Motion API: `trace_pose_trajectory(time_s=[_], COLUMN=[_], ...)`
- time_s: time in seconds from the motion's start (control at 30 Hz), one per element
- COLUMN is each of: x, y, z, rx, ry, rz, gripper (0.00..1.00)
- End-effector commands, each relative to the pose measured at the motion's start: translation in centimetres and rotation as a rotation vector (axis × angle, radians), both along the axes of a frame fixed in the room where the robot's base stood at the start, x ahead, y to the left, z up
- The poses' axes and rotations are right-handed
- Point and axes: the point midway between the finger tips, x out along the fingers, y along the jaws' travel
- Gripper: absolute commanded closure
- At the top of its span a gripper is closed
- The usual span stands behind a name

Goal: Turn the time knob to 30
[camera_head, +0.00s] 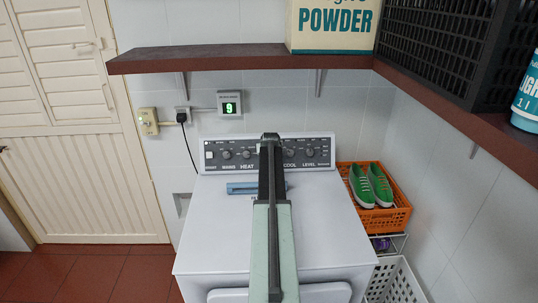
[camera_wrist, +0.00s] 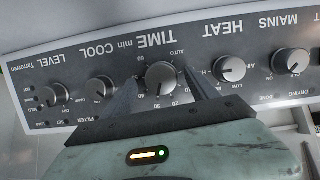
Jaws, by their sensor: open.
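The dark control panel (camera_wrist: 75,65) appears upside down in the wrist view. Its round grey time knob (camera_wrist: 161,76) sits under the word TIME, with minute numbers and AUTO around it. The knob's exact setting is too small to tell. My gripper (camera_wrist: 162,83) is open, with one finger on each side of the knob. I cannot tell whether the fingers touch it. In the head view the panel (camera_head: 222,154) stands at the back of the white machine (camera_head: 215,225), and my arm hides the time knob there.
The heat knob (camera_wrist: 229,69) and cool knob (camera_wrist: 100,88) flank the time knob closely. A brown shelf (camera_head: 215,60) overhangs behind the panel. An orange crate (camera_head: 388,221) with green shoes (camera_head: 362,187) stands at right. A wall display (camera_head: 229,105) shows 9.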

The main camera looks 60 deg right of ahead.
Motion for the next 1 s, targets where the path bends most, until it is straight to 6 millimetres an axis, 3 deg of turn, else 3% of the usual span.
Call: trace_pose_trajectory(time_s=[0.4, 0.9, 1.0], x=[-3.1, -3.2, -2.1], y=[4.4, 4.6, 5.4], z=[5.2, 5.1, 5.0], rx=[0.000, 0.001, 0.000], ry=[0.001, 0.001, 0.001], rz=[-0.001, 0.000, 0.016], gripper=[0.32, 0.32, 0.32])
